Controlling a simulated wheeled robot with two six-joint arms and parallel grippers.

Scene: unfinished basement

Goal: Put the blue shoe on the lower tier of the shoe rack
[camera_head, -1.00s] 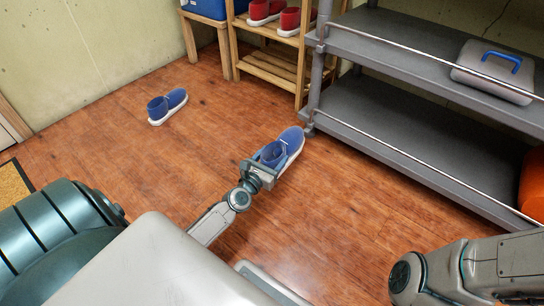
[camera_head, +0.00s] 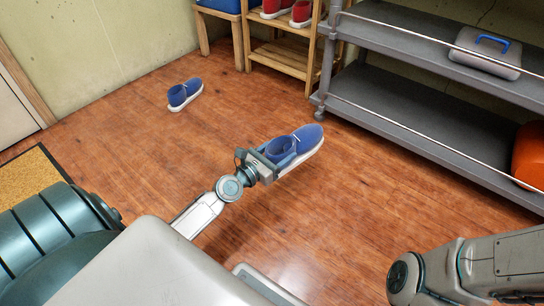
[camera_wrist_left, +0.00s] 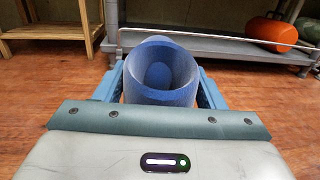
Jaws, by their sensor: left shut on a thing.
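A blue shoe with a white sole (camera_head: 308,137) is held in my left gripper (camera_head: 272,163), toe pointing away to the upper right. In the left wrist view the shoe's round opening (camera_wrist_left: 160,75) sits between the two blue fingers. A second blue shoe (camera_head: 185,94) lies on the floor at the back left. The wooden shoe rack (camera_head: 283,58) stands at the back; its slatted lower tier looks empty, and red shoes (camera_head: 302,14) sit on the tier above. My right arm shows at the lower right, but its gripper is out of view.
A grey metal shelf (camera_head: 420,133) stands on the right, near the rack, with a grey case (camera_head: 487,55) on top and an orange object (camera_head: 529,155) below. A wooden stool (camera_head: 219,25) is left of the rack. Open wood floor lies between.

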